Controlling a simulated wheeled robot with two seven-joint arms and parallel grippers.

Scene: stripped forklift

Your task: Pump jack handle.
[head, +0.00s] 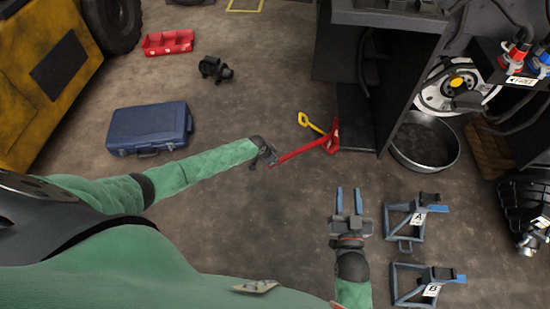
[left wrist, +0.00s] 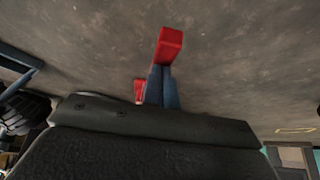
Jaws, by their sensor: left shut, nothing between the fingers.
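The red jack (head: 333,138) sits on the floor near the dark machine, with a long red handle (head: 298,152) reaching left from it. A yellow bar (head: 311,123) stands out beside the jack. My left gripper (head: 268,156) is at the handle's free end. In the left wrist view its blue fingers (left wrist: 162,80) are together and empty, with a red part (left wrist: 168,46) in front of their tips and another red bit at their left. Whether they touch the handle I cannot tell. My right gripper (head: 348,202) is open and empty, to the lower right of the handle.
Blue stands marked A (head: 405,214) and B (head: 415,281) are right of my right gripper. A round metal pan (head: 426,142) lies by the machine. A blue case (head: 149,129), a red tray (head: 168,42) and a black part (head: 215,69) lie left. The floor between is clear.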

